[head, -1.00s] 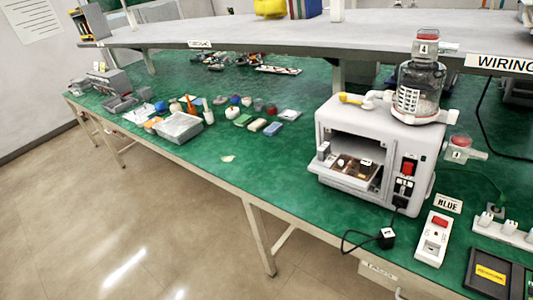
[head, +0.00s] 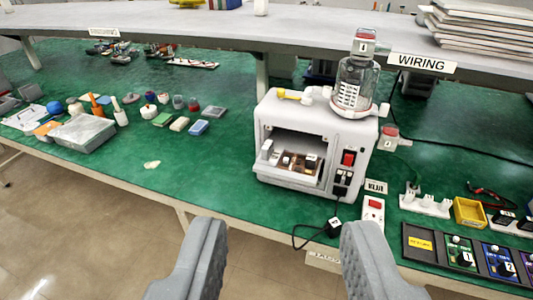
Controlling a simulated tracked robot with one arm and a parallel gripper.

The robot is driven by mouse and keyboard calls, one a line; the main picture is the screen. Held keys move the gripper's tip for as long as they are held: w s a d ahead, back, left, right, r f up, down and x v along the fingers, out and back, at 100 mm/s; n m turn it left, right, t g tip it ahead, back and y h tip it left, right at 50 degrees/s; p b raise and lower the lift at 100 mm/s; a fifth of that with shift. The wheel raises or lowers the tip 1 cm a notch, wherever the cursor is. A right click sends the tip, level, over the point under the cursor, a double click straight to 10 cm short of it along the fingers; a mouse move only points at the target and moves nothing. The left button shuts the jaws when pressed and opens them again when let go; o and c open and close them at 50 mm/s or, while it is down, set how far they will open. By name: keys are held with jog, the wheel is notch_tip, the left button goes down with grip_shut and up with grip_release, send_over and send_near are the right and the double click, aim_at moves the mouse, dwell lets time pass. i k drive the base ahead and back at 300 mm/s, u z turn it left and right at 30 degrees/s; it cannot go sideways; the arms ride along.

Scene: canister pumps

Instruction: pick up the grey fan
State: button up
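My gripper (head: 283,226) is open and empty, with its two grey ribbed fingers at the bottom of the head view, well apart. They are in front of the green workbench. I cannot pick out a grey fan with certainty. A white machine (head: 290,110) stands on the bench, a little beyond the fingers. Its open front holds a tray of small parts (head: 296,162), too small to tell apart. A clear canister (head: 358,82) with a white slatted part inside stands on top of the machine.
The green bench (head: 215,165) is bare left of the machine. Coloured blocks and a grey box (head: 84,134) lie farther left. A red-switched power strip (head: 373,213), a yellow bin (head: 469,212) and dark modules stand right. A grey shelf (head: 180,22) overhangs the back.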

aim_at(268, 149)
jog(key=u, duration=0.1)
jog(key=i, duration=1)
jog(key=z, duration=0.1)
